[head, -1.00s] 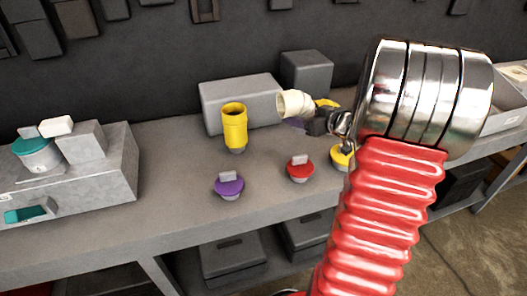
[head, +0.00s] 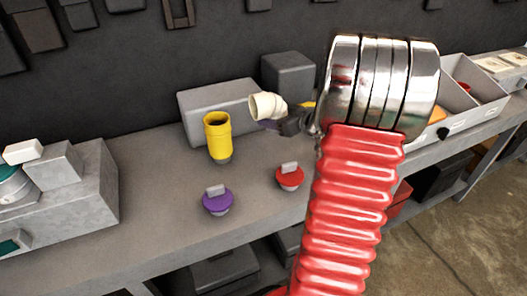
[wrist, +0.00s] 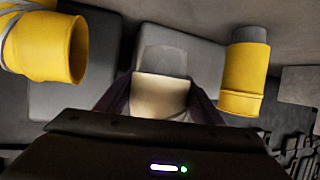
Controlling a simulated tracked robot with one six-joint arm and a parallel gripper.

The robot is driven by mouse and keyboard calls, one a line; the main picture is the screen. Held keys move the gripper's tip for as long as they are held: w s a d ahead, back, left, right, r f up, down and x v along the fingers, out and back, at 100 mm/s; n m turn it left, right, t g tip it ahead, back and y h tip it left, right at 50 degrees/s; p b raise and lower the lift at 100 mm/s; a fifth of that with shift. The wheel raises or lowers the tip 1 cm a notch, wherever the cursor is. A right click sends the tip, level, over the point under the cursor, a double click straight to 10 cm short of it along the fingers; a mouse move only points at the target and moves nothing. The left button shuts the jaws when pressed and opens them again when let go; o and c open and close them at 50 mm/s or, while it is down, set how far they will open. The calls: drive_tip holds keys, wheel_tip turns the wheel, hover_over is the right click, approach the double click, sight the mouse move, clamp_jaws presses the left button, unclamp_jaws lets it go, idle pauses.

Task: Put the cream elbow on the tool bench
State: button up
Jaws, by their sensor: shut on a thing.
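The cream elbow (head: 266,106) is held by my gripper (head: 292,120) above the back part of a long grey bench (head: 145,228). Its open end points left in the head view. In the wrist view the elbow (wrist: 160,97) sits between the two dark purple fingers (wrist: 160,105), which are shut on it. My red arm and its metal collar hide part of the bench and the gripper's back. Whether this grey bench is the tool bench I cannot tell.
A yellow fitting (head: 217,138), a purple-rimmed stub (head: 218,200) and a red-rimmed stub (head: 289,178) stand on the bench. Grey blocks (head: 288,74) are behind. A grey stepped block (head: 75,195) is at left, compartment trays (head: 470,92) at right. Bare bench lies front left.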

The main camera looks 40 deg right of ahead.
drive_tip(key=shift+f, duration=2.35)
drive_tip(key=shift+f, duration=1.85)
drive_tip(key=o, duration=1.2)
drive_tip(key=shift+f, duration=0.15)
drive_tip(key=shift+s+r, duration=0.2)
drive_tip(key=v, duration=1)
drive_tip(key=shift+r, duration=0.15)
drive_tip(key=shift+v, duration=0.8)
